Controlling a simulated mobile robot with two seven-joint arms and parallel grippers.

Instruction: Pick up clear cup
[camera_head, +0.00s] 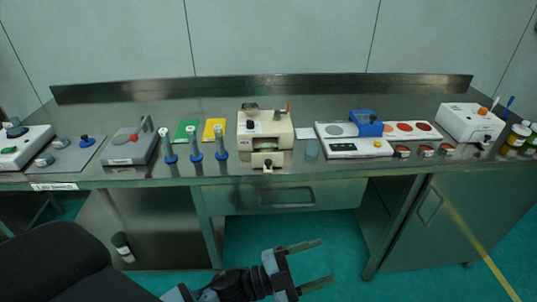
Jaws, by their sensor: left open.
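The clear cup (311,149) is a small see-through, bluish vessel on the metal bench. It stands near the front edge, between the beige machine and the white scale. My left gripper (318,262) is low in the picture, in front of the bench and below its top. Its two fingers are apart, point to the right and hold nothing. It is well away from the cup. My right gripper is not in view.
The beige machine (265,133) stands close left of the cup, and the white scale (352,148) with a blue block (366,123) is close right. Several small reddish-brown dishes (425,151) lie farther right. The bench front edge (150,182) lies between gripper and cup.

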